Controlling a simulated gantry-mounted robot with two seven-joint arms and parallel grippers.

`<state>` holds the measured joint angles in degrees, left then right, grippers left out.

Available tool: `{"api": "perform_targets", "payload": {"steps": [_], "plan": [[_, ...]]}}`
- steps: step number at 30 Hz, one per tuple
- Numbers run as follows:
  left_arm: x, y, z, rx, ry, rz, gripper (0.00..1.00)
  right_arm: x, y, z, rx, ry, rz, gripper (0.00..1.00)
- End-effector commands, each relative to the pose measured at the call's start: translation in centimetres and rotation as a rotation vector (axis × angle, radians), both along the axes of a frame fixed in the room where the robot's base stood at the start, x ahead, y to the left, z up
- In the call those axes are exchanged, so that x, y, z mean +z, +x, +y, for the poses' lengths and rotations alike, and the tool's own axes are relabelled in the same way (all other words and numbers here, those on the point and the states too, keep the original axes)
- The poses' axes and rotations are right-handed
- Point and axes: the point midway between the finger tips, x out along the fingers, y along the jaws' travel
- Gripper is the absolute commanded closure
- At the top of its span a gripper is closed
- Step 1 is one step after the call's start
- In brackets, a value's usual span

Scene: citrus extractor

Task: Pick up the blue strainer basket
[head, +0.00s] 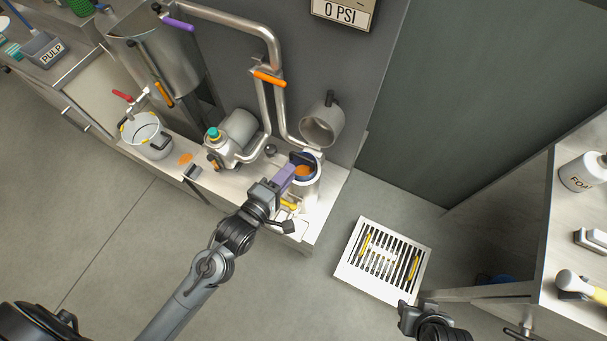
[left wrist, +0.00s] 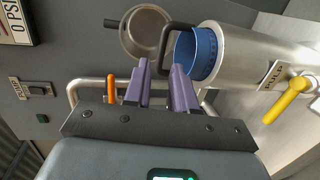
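The blue strainer basket (left wrist: 201,52) sits in the mouth of a metal cylinder (left wrist: 240,50) marked PULP. Its black handle (left wrist: 180,25) sticks out in front. In the head view the basket (head: 307,158) shows only as a small dark-blue rim, with orange pulp inside. My left gripper (head: 287,173) is at the basket's near left side. In the left wrist view its purple fingers (left wrist: 161,68) are apart, with the handle's end appearing between or just beyond their tips. I cannot tell whether they touch it. My right gripper (head: 412,308) is low at the right, its fingers unclear.
A lidless round pot (head: 323,124) is mounted on the wall behind the cylinder. Pipes and a pump (head: 236,135) stand left of it. A yellow valve handle (left wrist: 290,99) juts from the cylinder. A floor grate (head: 353,281) lies to the right; the left floor is clear.

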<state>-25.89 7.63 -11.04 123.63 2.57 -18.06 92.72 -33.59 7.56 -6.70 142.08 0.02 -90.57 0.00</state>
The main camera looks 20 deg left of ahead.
Motion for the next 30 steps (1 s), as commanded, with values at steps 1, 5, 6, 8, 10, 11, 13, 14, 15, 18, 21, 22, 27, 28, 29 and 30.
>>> {"api": "perform_targets", "payload": {"steps": [1, 5, 6, 8, 10, 11, 13, 14, 15, 18, 21, 22, 27, 28, 29, 30], "plan": [[-0.2, 0.7, -0.1, 0.000, -0.001, -0.003, 0.75, -0.2, 0.1, 0.1, 0.000, 0.003, -0.002, 0.57], [-0.5, 2.5, -0.5, 0.000, 0.000, -0.002, 0.75, -0.3, 0.2, 0.3, -0.002, 0.008, -0.006, 0.57], [-0.6, 2.9, -0.6, -0.001, -0.001, -0.003, 0.75, -0.4, 0.2, 0.3, -0.001, 0.009, -0.007, 0.57], [-0.7, 3.5, -0.7, 0.000, 0.000, -0.001, 0.75, -0.4, 0.2, 0.3, -0.002, 0.010, -0.006, 0.57], [-0.8, 4.0, -0.8, 0.000, 0.000, -0.001, 0.75, -0.5, 0.2, 0.4, -0.003, 0.011, -0.007, 0.57], [-0.8, 4.1, -0.8, 0.000, 0.000, -0.001, 0.75, -0.5, 0.2, 0.4, -0.003, 0.011, -0.007, 0.57], [-0.9, 4.4, -0.8, 0.000, 0.000, 0.000, 0.75, -0.5, 0.2, 0.4, -0.004, 0.012, -0.007, 0.57], [-0.9, 4.5, -0.9, 0.000, 0.000, 0.000, 0.75, -0.6, 0.2, 0.4, -0.003, 0.013, -0.007, 0.57], [-1.0, 4.7, -0.9, 0.000, 0.000, -0.001, 0.75, -0.7, 0.2, 0.4, -0.004, 0.013, -0.007, 0.57], [-1.3, 5.7, -1.1, 0.000, 0.000, -0.002, 0.75, -1.1, 0.3, 0.5, -0.006, 0.016, -0.008, 0.57], [-1.8, 7.0, -1.4, -0.001, -0.001, -0.003, 0.75, -1.5, 0.3, 0.5, -0.006, 0.017, -0.007, 0.57], [-2.0, 7.3, -1.5, -0.001, -0.001, -0.002, 0.75, -1.6, 0.3, 0.5, -0.006, 0.017, -0.007, 0.57], [-2.1, 8.9, -1.8, -0.001, 0.000, -0.001, 0.75, -1.9, 0.3, 0.5, -0.006, 0.017, -0.007, 0.57], [-2.2, 9.0, -1.8, 0.000, 0.000, 0.000, 0.75, -1.9, 0.3, 0.5, -0.007, 0.016, -0.008, 0.57], [-2.2, 9.1, -1.8, 0.000, 0.000, 0.000, 0.75, -1.9, 0.3, 0.5, -0.007, 0.016, -0.008, 0.57], [-2.2, 9.2, -1.8, 0.000, 0.000, 0.000, 0.75, -1.9, 0.3, 0.5, -0.007, 0.016, -0.008, 0.57]]}}
